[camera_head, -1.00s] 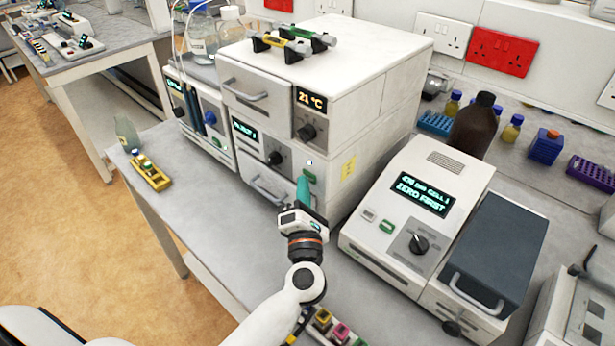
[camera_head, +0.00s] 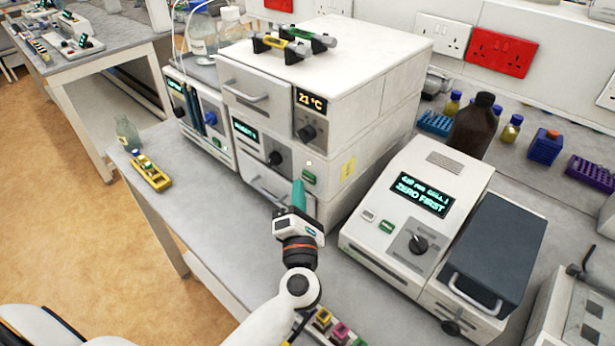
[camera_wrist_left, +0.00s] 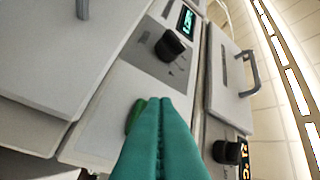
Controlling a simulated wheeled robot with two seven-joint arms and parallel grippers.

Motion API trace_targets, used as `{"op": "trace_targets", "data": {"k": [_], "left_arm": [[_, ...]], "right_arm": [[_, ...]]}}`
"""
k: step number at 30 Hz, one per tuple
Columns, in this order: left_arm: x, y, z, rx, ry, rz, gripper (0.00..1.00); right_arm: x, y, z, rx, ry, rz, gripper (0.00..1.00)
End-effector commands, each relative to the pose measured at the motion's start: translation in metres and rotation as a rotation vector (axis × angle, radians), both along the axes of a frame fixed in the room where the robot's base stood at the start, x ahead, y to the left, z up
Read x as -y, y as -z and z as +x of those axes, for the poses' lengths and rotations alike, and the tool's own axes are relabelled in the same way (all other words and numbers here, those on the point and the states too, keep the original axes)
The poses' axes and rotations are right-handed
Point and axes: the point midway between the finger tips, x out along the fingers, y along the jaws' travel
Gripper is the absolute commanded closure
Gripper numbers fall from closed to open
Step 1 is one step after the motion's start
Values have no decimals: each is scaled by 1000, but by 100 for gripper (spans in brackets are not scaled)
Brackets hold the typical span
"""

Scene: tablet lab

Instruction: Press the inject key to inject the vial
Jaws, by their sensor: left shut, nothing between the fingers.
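My left gripper (camera_head: 298,190) has teal fingers, shut and empty, pointing at the lower front of the white instrument stack (camera_head: 385,60). A small green key (camera_head: 309,177) sits on that lower unit's panel, below a black knob (camera_head: 275,158) and a small display (camera_head: 245,133). In the head view the fingertips are just left of and below the key. In the left wrist view the fingertips (camera_wrist_left: 162,102) partly cover the green key (camera_wrist_left: 135,114), which shows at their left edge. I cannot tell whether they touch it. No vial is clearly identifiable. My right gripper is not in view.
A white instrument (camera_head: 408,185) with a lit display, knob and its own green key stands to the right. A yellow rack (camera_head: 150,175) is at the bench's left edge. Coloured caps (camera_head: 330,325) lie near my forearm. Bare bench (camera_head: 215,190) lies left of the arm.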

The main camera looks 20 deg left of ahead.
Motion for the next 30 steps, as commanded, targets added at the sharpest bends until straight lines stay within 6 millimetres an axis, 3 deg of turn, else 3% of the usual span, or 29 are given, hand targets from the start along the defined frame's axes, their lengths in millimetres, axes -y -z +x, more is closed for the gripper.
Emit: {"op": "trace_targets", "data": {"k": [5,18,30], "left_arm": [[-1,0,-3,-1,0,1,100],[-15,0,-42,-2,0,-1,100],[-16,0,-47,0,0,0,100]], "right_arm": [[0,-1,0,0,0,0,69],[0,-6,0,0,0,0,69],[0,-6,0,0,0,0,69]]}}
